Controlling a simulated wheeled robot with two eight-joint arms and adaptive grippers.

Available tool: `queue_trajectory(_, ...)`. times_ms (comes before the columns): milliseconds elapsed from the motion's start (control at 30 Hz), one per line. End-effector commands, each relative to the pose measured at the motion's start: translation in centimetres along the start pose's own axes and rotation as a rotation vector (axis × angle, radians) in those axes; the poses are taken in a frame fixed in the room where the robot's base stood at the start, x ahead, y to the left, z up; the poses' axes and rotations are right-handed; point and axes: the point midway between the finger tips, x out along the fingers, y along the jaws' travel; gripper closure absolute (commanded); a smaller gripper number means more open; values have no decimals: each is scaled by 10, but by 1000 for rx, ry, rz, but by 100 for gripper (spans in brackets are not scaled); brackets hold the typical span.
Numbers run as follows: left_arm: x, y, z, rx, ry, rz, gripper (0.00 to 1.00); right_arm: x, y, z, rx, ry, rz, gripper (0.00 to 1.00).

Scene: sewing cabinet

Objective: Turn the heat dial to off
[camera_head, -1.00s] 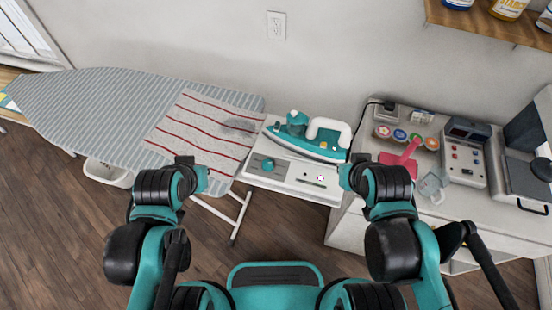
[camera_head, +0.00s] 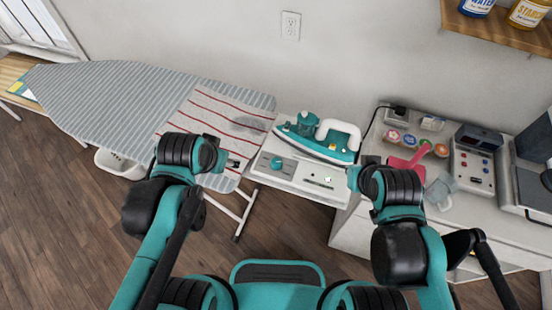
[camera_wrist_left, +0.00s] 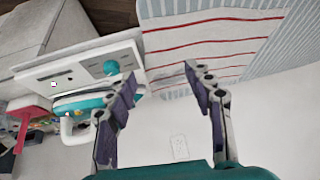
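The heat dial (camera_head: 277,164) is a round teal knob on the left part of the white iron station (camera_head: 304,184). The dial also shows in the left wrist view (camera_wrist_left: 111,67), just beside one finger. My left gripper (camera_head: 233,163) is left of the dial, over the ironing board's end. In the left wrist view its two fingers (camera_wrist_left: 160,78) are spread wide with nothing between them. A teal iron (camera_head: 320,143) with a white handle rests on the station behind the dial. My right gripper (camera_head: 352,178) is by the station's right edge; its fingers are too hidden to judge.
The striped ironing board (camera_head: 110,98) with a red-striped cloth (camera_head: 205,117) lies left of the station. A white cabinet (camera_head: 375,225) on the right carries a pink tool (camera_head: 410,160), a clear jug (camera_head: 440,190) and a control box (camera_head: 473,165). A shelf (camera_head: 495,27) hangs above.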

Motion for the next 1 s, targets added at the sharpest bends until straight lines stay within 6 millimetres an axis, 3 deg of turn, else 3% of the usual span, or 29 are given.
queue_trajectory(100, 7, 19, -31, 244, -90, 59, 48, -9, 0, -6, 0, 0, 0, 100)
queue_trajectory(400, 54, 80, -74, 860, -284, 255, 48, -23, 0, -17, 0, 0, 0, 100)
queue_trajectory(633, 83, 113, -79, 1138, -356, 370, 48, -28, 0, -20, 0, 0, 0, 100)
queue_trajectory(833, 99, 119, -74, 1189, -367, 393, 48, -25, 0, -18, 0, 0, 0, 100)
queue_trajectory(1000, 124, 122, -60, 1187, -367, 392, 48, -17, 0, -12, 0, 0, 0, 100)
